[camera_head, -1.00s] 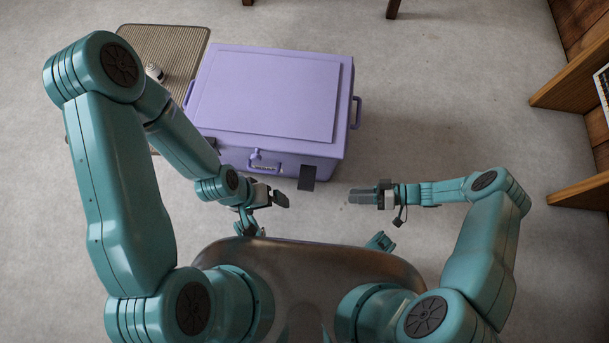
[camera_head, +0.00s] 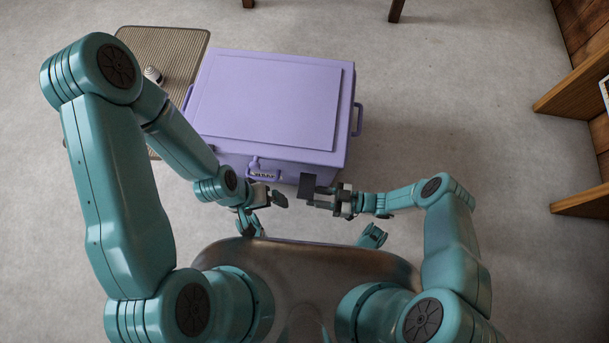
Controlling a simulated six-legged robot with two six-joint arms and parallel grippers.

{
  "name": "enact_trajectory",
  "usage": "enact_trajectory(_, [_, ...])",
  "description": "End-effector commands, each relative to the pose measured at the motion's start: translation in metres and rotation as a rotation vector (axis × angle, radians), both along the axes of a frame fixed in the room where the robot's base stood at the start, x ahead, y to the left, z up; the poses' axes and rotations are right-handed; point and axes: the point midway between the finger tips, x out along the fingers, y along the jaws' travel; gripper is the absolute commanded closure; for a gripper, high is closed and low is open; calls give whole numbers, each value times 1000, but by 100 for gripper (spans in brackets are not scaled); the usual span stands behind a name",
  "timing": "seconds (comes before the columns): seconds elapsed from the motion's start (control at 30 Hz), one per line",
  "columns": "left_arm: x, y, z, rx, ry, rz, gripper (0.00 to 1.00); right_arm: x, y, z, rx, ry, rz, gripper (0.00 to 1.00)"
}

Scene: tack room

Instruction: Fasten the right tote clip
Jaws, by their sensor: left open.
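The purple tote (camera_head: 268,100) stands on the floor with its flat lid on. A dark rectangular clip (camera_head: 307,183) hangs out at the right part of its near side. My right gripper (camera_head: 314,198) is at the clip's lower right edge, with its two fingers apart. I cannot tell whether they touch the clip. My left gripper (camera_head: 275,197) is open and empty, in front of the tote and left of the clip. How the clip's hinge sits against the tote is too small to tell.
A ribbed mat (camera_head: 165,45) with a small white object (camera_head: 153,74) lies at the left. Wooden shelving (camera_head: 575,90) stands at the right. The floor between is clear.

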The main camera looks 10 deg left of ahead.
Motion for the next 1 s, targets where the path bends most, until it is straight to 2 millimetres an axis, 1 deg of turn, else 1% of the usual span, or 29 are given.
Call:
enact_trajectory(0.03, [0,0,-2,0,-1,1,0,-1,10,-1,0,1,6,65])
enact_trajectory(0.1, [1,1,-4,0,-1,3,0,0,21,-1,0,2,5,65])
enact_trajectory(0.2, [1,1,-5,0,-2,4,0,2,31,-1,-1,1,3,65])
enact_trajectory(0.33, [1,1,-5,1,-2,5,0,3,38,0,-1,0,3,65])
enact_trajectory(0.57, [1,1,-5,1,-2,5,0,4,38,0,-1,1,1,65])
enact_trajectory(0.6, [1,1,-5,1,-2,5,0,4,38,0,-1,1,1,72])
enact_trajectory(0.7, [1,1,-5,1,-2,5,0,4,38,0,-1,1,1,100])
enact_trajectory(1.0, [1,1,-3,0,-2,4,0,5,37,1,-2,13,-1,100])
